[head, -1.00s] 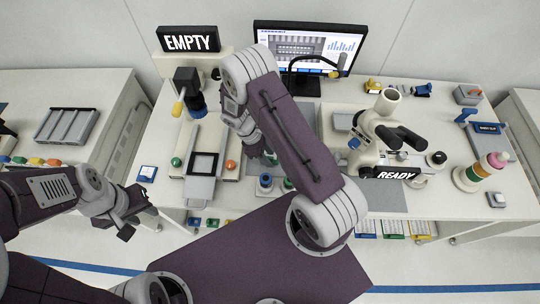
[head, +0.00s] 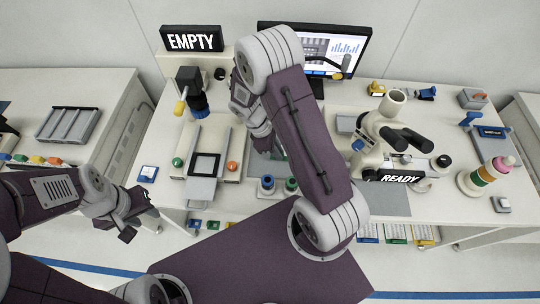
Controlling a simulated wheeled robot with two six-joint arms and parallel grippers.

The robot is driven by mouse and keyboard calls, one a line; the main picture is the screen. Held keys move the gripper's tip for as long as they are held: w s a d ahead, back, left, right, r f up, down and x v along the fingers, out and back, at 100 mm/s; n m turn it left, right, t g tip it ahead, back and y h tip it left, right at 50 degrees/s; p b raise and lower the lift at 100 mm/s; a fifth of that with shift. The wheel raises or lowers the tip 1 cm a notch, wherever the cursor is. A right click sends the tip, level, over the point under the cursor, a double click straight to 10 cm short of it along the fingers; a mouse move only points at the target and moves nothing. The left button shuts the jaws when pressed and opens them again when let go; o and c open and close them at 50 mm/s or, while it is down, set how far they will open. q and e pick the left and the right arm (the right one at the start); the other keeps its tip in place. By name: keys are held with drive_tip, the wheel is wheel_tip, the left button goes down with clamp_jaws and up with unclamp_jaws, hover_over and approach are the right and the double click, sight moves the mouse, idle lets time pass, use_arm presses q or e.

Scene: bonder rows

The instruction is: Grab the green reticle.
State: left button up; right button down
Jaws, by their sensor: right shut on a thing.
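My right gripper (head: 268,143) is over the middle of the bench, mostly hidden by its own arm. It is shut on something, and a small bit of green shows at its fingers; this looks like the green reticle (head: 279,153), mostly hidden. My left gripper (head: 138,216) hangs left of the bench, open and empty, away from the pieces.
A machine with a grey tray (head: 202,190) and green and orange buttons stands left of the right gripper. A microscope (head: 385,140) with a READY sign (head: 400,176) is to the right. A monitor (head: 340,50) and an EMPTY sign (head: 192,40) stand at the back.

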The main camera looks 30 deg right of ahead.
drive_tip(key=s+d+r, duration=0.5)
drive_tip(key=s+d, duration=0.1)
drive_tip(key=shift+s+d+r+b, duration=0.15)
drive_tip(key=shift+s+r+b, duration=0.05)
drive_tip(key=shift+b, duration=0.2)
